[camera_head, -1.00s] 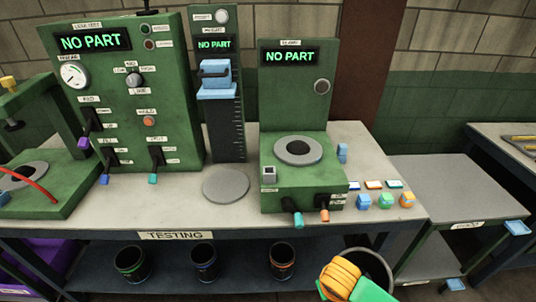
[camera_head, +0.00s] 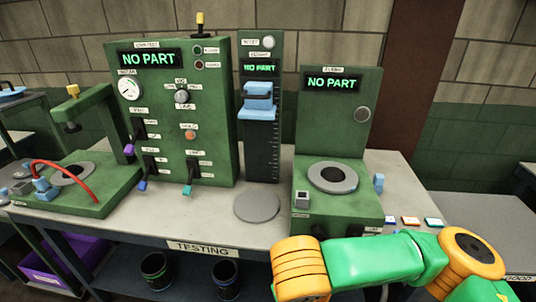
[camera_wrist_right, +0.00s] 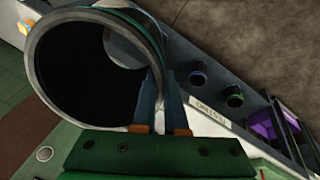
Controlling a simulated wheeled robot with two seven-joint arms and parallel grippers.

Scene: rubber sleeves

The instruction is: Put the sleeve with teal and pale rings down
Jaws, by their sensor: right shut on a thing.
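The sleeve (camera_wrist_right: 33,78) fills the upper left of the right wrist view. It is a wide dark tube with a pale rim, its open end facing the camera, and a teal band shows on its upper right side. My right gripper (camera_wrist_right: 160,84) is shut on the sleeve's wall, at the right of the opening. In the head view my orange and green right arm reaches across the lower right, and the gripper and sleeve are hidden or out of frame. My left gripper is in neither view.
The testing bench (camera_head: 225,222) has a round grey plate (camera_head: 257,206), a green station with a ring-shaped seat (camera_head: 332,177), a tall gauge (camera_head: 262,150) and a control panel (camera_head: 215,110), screens reading NO PART. Dark cups (camera_head: 157,270) stand below. Bench space beside the grey plate is clear.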

